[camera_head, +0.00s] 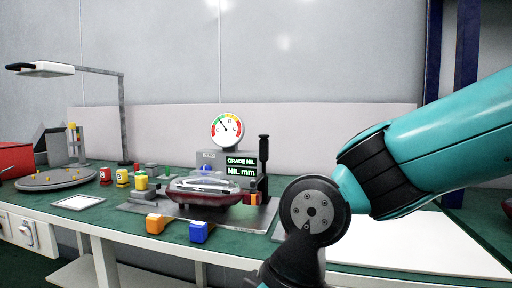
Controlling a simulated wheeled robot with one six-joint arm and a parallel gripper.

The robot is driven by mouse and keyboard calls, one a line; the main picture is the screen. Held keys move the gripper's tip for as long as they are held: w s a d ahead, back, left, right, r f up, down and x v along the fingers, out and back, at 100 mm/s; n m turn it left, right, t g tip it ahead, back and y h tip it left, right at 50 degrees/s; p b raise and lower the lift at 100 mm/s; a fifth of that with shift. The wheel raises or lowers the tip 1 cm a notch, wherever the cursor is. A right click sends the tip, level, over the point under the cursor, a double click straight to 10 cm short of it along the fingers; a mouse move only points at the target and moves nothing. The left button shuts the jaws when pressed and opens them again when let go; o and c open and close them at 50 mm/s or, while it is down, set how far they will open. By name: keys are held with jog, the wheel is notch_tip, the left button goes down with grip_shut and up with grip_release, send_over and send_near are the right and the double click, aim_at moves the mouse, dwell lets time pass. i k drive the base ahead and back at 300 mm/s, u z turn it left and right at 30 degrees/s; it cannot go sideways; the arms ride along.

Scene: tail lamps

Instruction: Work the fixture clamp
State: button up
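A tail lamp (205,196), dark red with a clear top, lies on a grey metal fixture plate (140,208) on the green bench. A black upright lever (263,160) stands at the right of the fixture and looks like the clamp handle. Small orange and red parts (254,197) sit near its foot. I cannot tell whether the clamp is open or closed on the lamp. My teal and black arm comes in from the right and bends down past the bottom edge, so my gripper is out of view.
Behind the lamp, a grey box carries a round dial (227,130) and a display (241,165) reading "GRADE NIL, NIL mm". Orange (155,223) and blue (200,231) blocks sit at the front edge. Small coloured canisters (122,177) and a round tray (40,181) are left.

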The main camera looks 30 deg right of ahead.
aim_at(263, 142)
jog(key=k, duration=0.9)
jog(key=z, duration=0.55)
jog(key=i, duration=0.5)
jog(key=u, duration=0.05)
